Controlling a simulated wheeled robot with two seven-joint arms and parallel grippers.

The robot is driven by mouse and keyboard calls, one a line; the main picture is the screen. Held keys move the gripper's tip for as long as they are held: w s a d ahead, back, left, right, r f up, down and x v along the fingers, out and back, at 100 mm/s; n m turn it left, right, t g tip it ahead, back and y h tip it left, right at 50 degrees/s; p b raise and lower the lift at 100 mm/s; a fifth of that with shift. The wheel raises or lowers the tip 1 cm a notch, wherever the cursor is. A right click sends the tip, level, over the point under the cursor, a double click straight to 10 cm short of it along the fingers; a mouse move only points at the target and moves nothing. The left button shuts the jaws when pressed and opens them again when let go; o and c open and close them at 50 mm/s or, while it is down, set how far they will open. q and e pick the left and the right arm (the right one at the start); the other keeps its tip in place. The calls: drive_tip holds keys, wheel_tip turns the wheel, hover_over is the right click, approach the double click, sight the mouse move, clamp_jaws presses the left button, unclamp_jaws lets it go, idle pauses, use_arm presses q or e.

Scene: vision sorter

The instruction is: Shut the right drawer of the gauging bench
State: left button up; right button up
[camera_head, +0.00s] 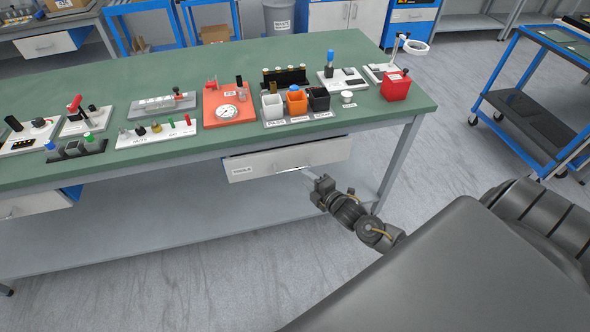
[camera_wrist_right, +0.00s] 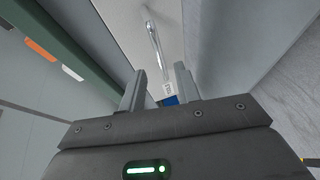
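The right drawer (camera_head: 300,157) of the gauging bench has a white front with a bar handle and a label at its left end. It sits under the bench top, and its front appears to stand slightly forward of the frame, with a narrow dark strip above it. My right gripper (camera_head: 309,174) is just in front of the drawer, by the handle. In the right wrist view the two fingers (camera_wrist_right: 160,88) are apart with nothing between them. The drawer front (camera_wrist_right: 135,22) and its handle (camera_wrist_right: 153,45) show beyond the fingertips. My left gripper is out of view.
The green bench top (camera_head: 200,165) holds gauges, small bins and a red box (camera_head: 396,86). A left drawer (camera_head: 32,204) sits under the same bench. A lower shelf (camera_head: 190,208) runs beneath. A blue cart (camera_head: 530,105) stands at the right, with open floor between.

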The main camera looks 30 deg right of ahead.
sight(295, 170)
drive_tip(key=w, duration=0.2)
drive_tip(key=w+f, duration=0.1)
drive_tip(key=w, duration=0.4)
drive_tip(key=shift+w+a+f, duration=0.15)
drive_tip(key=shift+a+f, duration=0.05)
drive_tip(key=shift+a, duration=0.1)
drive_tip(key=shift+c, duration=0.3)
clamp_jaws()
